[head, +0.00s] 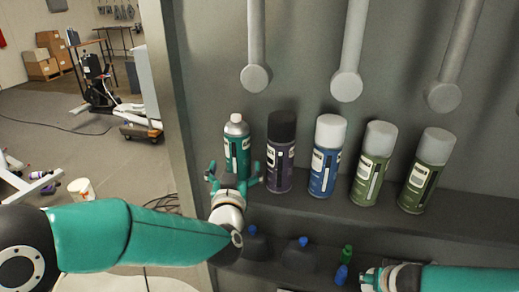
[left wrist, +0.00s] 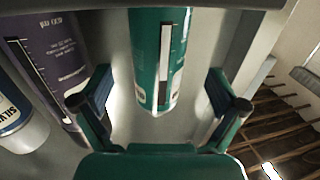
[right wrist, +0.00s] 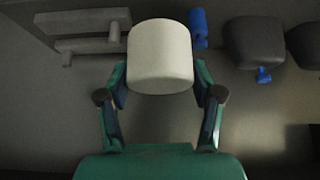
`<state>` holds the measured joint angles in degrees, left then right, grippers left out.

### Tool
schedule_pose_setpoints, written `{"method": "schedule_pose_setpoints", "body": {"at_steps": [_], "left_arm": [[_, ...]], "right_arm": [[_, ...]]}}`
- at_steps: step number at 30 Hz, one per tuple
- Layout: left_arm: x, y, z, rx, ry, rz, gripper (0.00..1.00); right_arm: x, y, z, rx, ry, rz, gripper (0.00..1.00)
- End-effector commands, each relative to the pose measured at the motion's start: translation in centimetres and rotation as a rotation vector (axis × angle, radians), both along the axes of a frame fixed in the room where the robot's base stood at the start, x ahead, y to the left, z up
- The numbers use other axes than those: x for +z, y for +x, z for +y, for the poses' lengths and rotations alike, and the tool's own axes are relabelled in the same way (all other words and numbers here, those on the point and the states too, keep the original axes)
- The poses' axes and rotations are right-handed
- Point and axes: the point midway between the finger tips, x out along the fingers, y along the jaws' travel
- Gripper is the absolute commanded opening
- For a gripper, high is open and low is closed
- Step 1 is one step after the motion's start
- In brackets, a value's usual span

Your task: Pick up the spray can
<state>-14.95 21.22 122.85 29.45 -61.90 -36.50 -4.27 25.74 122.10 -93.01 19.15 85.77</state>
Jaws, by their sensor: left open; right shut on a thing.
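A teal spray can with a white-grey cap (head: 237,146) stands upright at the left end of the shelf. My left gripper (head: 233,178) is open in front of its lower part. In the left wrist view the teal can (left wrist: 160,60) is between the spread fingers (left wrist: 158,95), with gaps on both sides. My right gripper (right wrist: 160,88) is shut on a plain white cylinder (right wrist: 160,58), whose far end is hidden.
A purple can with a black cap (head: 281,155) stands close right of the teal can, then a blue can (head: 326,160) and two green cans (head: 373,165). Dark bottles (head: 299,255) stand on the lower shelf (head: 325,243). Grey pegs (head: 256,76) hang above. The cabinet's left edge (head: 180,130) is near.

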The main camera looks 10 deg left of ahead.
Motion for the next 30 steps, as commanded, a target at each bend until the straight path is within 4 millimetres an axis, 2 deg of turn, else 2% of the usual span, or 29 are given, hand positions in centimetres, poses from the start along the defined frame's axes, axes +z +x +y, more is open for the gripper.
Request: {"method": "schedule_pose_setpoints", "body": {"at_steps": [5, 13, 22, 23, 30], "left_arm": [[0.0, 1.2, 0.3, 0.003, 0.000, 0.002, 0.97], [-0.4, 4.8, 0.8, 0.001, 0.000, 0.002, 0.97], [-0.5, 5.3, 1.0, 0.001, -0.001, 0.001, 0.97], [-0.5, 5.3, 1.0, 0.001, -0.001, 0.001, 0.94], [-0.5, 5.3, 1.0, 0.001, -0.001, 0.001, 0.54]], "right_arm": [[0.7, 0.0, 0.1, 0.001, 0.000, 0.000, 0.52], [2.2, 0.0, 0.1, 0.001, 0.000, 0.000, 0.52], [2.2, 0.0, 0.1, 0.002, 0.000, 0.000, 0.52], [2.2, 0.0, 0.1, 0.002, 0.000, 0.000, 0.52], [2.2, 0.1, 0.1, 0.002, 0.000, 0.000, 0.52]]}}
